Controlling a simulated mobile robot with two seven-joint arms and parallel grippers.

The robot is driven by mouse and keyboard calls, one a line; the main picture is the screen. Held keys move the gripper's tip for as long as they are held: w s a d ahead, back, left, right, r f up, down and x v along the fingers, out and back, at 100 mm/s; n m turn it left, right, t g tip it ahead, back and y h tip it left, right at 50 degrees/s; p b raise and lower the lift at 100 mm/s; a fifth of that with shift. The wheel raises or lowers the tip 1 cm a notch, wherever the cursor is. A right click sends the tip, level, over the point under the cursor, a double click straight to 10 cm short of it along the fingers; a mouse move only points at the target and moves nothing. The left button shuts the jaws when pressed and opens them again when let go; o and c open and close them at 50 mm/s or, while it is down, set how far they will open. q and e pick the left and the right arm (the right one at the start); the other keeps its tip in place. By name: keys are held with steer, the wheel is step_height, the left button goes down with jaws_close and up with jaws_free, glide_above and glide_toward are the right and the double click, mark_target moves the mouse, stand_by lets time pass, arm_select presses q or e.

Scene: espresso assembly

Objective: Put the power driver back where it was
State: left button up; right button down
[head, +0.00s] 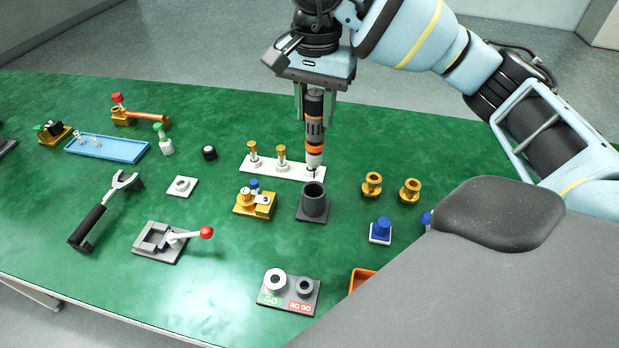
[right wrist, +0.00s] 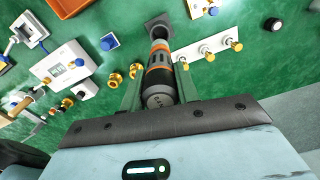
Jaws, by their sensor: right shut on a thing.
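The power driver (head: 314,130), black and grey with orange bands and a pale nose, hangs upright with its bit pointing down. My right gripper (head: 315,112) is shut around its upper body. The dark grey cylindrical holder (head: 314,205) on a square base stands just below and slightly nearer than the bit. The bit's tip appears close to the holder's rim; whether it is over the opening is hard to tell. In the right wrist view the driver (right wrist: 159,78) sits between both fingers, pointing toward the holder (right wrist: 158,26). My left gripper is not in view.
A white strip (head: 262,169) with gold-topped pegs stands just left of the driver. A gold fixture (head: 255,204) is left of the holder; two gold fittings (head: 372,185) (head: 410,190) are right of it. A GO/NO GO gauge (head: 289,291) lies in front. The green table's far right is clear.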

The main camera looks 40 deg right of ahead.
mark_target(314, 154)
steer(key=shift+f, duration=4.9)
steer(key=shift+f, duration=0.2)
steer(key=c, duration=1)
jaws_free()
steer(key=shift+c, duration=0.2)
step_height(314, 154, up, 12)
steer(key=shift+r+p, duration=0.2)
steer(key=shift+p, duration=0.15)
